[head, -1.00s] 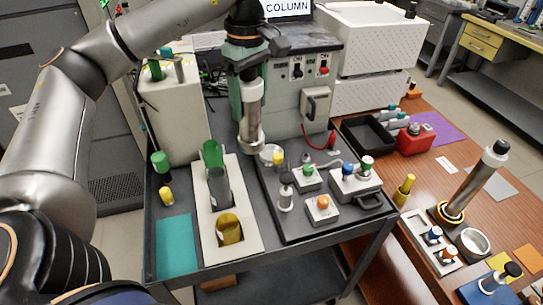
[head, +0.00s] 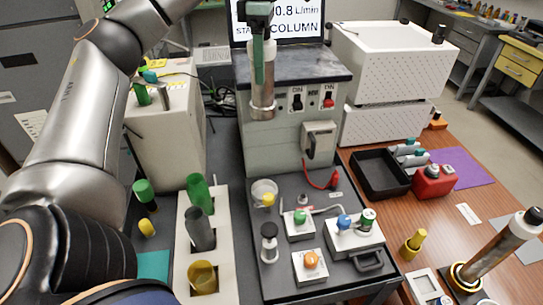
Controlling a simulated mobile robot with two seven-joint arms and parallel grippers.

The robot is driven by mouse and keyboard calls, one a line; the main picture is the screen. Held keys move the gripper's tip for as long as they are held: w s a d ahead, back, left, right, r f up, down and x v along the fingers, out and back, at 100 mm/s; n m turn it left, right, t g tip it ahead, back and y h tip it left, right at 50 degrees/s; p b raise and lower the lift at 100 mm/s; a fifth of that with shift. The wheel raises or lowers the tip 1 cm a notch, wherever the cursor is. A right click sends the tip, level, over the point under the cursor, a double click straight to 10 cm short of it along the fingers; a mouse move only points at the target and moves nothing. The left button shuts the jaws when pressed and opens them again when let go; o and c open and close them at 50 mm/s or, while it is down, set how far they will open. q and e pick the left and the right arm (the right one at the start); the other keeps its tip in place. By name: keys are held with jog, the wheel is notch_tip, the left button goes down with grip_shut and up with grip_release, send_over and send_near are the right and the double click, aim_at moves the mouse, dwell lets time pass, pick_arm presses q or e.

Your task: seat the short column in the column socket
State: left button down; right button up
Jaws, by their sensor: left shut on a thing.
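My left gripper (head: 260,52) is at the top centre of the head view, its greenish fingers shut on a silver metal column (head: 262,95). The column hangs about upright, in front of the grey machine box, with its lower end above the dark tray. A pale round cup-like ring (head: 264,189) sits on that tray, below the column and clear of it. I cannot tell whether this ring is the column socket. My right gripper is not in view.
The grey machine box (head: 275,150) with switches stands behind the tray (head: 325,282). A white rack (head: 219,270) holds green, grey and yellow cylinders at the left. Valve blocks with coloured knobs stand on the tray. A longer column (head: 495,250) leans at the right.

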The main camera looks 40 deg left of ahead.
pick_arm(q)
jog(key=shift+s+f, duration=0.1)
jog(key=shift+f, duration=0.25)
notch_tip(320, 180, down, 4)
jog(key=shift+s+f, duration=0.1)
notch_tip(320, 180, down, 22)
jog(key=b, duration=0.6)
jog(key=shift+f, duration=0.25)
jog(key=shift+c, duration=2.4)
grip_release()
jog(key=shift+f, duration=0.25)
jog(key=o, duration=0.4)
jog(key=shift+o, duration=0.2)
jog(key=shift+r, duration=0.1)
